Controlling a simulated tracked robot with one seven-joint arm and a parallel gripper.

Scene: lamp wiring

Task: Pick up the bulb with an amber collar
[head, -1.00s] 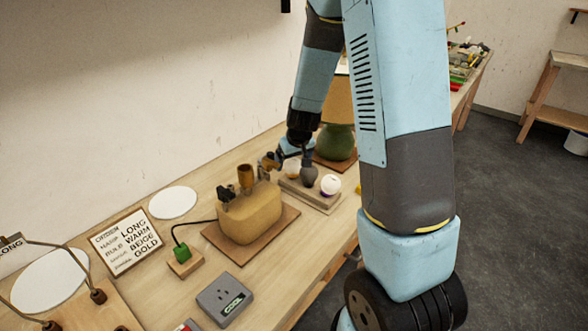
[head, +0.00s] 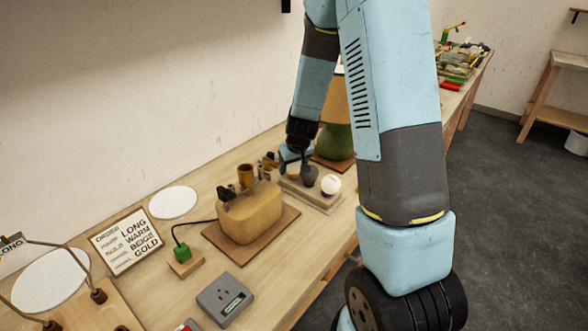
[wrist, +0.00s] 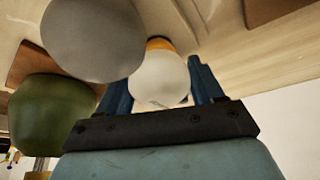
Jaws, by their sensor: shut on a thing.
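The bulb with the amber collar (wrist: 160,76) is a pale, round bulb between my gripper's blue fingers (wrist: 158,86) in the wrist view. Its amber collar (wrist: 160,44) shows at the end away from my palm. My gripper is shut on this bulb. In the head view my gripper (head: 291,160) is low over the left end of the wooden bulb rack (head: 318,200) and mostly hides the bulb there. I cannot tell whether the bulb is still seated in the rack.
A dark grey bulb (head: 309,175) stands close beside my gripper, large in the wrist view (wrist: 94,38). A white bulb with a purple collar (head: 331,185) is right of it. A green lamp (head: 335,141) stands behind; a tan lamp base (head: 250,214) sits left.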

